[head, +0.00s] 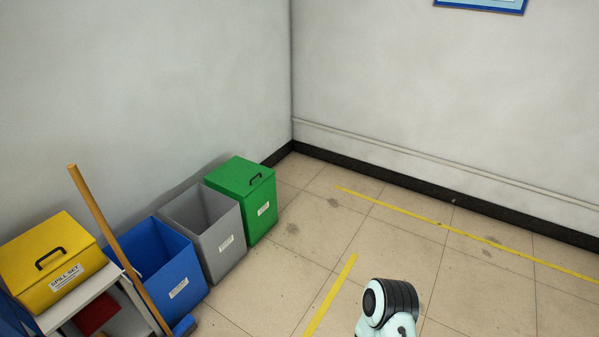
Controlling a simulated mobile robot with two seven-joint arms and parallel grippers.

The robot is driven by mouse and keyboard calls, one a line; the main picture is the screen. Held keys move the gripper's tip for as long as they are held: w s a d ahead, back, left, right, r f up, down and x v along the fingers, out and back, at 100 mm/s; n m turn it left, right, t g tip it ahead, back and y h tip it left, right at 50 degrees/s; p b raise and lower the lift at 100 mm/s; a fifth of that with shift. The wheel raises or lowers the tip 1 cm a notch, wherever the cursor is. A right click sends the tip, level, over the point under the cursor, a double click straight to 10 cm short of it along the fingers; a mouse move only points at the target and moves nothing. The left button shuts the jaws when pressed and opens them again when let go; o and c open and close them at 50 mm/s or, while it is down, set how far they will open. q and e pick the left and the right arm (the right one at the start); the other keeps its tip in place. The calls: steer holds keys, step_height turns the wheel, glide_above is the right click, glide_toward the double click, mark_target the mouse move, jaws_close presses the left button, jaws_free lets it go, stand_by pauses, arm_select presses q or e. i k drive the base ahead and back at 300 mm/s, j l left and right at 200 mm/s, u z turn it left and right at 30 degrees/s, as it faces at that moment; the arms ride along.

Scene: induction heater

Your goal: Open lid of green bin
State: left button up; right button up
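The green bin (262,211) stands on the floor near the room's corner, at the far end of a row along the left wall. Part of my arm, pale with a black joint, shows at the bottom right of centre, well apart from the bin. Neither gripper is in view.
An open grey bin (221,244) and an open blue bin (178,277) stand beside it. A yellow spill kit box (48,262) sits on a small shelf unit (80,300). A broom (115,243) leans there. Tiled floor (310,232) with yellow lines is clear in front.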

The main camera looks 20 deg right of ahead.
mark_target(238, 175)
steer(key=z, duration=0.35)
steer(key=i+l+u, duration=0.45)
steer(key=i+l, duration=0.65)
steer(key=i, duration=0.6)
steer(key=i+l+u, duration=0.45)
steer(key=i+l, duration=1.05)
steer(key=l, duration=0.15)
